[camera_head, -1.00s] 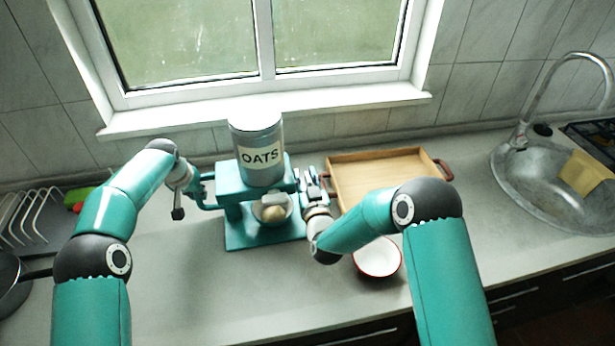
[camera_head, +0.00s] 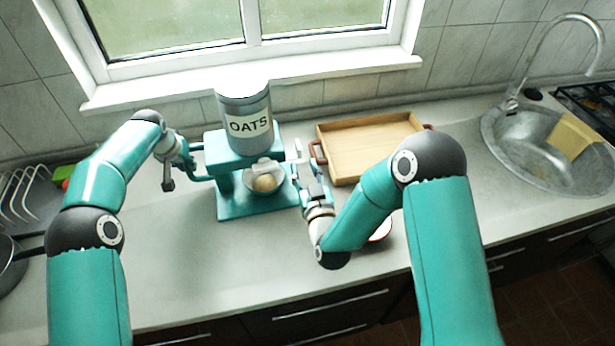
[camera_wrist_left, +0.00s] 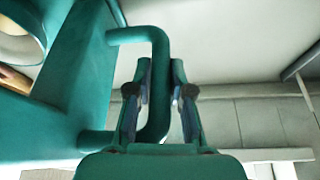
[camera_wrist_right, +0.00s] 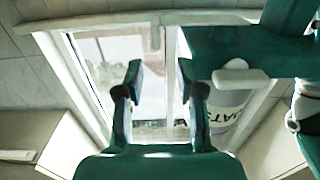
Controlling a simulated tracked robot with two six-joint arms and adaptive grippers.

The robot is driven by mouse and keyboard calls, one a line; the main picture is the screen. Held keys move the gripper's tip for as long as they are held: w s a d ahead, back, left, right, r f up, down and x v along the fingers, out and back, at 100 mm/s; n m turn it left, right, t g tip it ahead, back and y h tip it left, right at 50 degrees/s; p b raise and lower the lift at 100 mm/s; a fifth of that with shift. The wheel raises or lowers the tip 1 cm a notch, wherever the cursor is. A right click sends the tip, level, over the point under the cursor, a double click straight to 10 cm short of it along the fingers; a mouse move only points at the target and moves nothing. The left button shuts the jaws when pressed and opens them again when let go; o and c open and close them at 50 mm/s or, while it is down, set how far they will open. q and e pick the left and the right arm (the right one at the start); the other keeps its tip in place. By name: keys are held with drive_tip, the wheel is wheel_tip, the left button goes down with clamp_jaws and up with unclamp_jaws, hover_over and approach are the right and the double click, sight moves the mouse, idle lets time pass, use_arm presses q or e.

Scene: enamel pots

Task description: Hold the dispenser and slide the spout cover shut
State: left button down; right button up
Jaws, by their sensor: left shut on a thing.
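The dispenser is a teal stand (camera_head: 228,157) carrying a grey canister (camera_head: 243,105) labelled OATS. My left gripper (camera_head: 186,160) is shut on the looped side handle (camera_wrist_left: 158,85), with a finger on each side of it. A pale spout cover (camera_head: 264,166) shows under the stand's top. Its pale tab (camera_wrist_right: 238,74) sticks out in the right wrist view, to the right of the fingers. My right gripper (camera_wrist_right: 161,80) is open and empty beside the dispenser's right side, apart from the tab. In the head view it is right of the stand (camera_head: 303,170).
A bowl with beige contents (camera_head: 265,184) sits under the spout on the stand's base. A wooden tray (camera_head: 365,150) lies to the right. A red-rimmed white bowl (camera_head: 382,231) is mostly hidden behind my right arm. The counter in front of the stand is clear.

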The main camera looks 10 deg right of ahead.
drive_tip(key=s, duration=0.2)
drive_tip(key=shift+s, duration=0.35)
use_arm(q)
drive_tip(key=c, duration=1.1)
unclamp_jaws()
drive_tip(key=shift+c, duration=0.2)
drive_tip(key=shift+r, duration=0.15)
drive_tip(key=shift+r, duration=3.45)
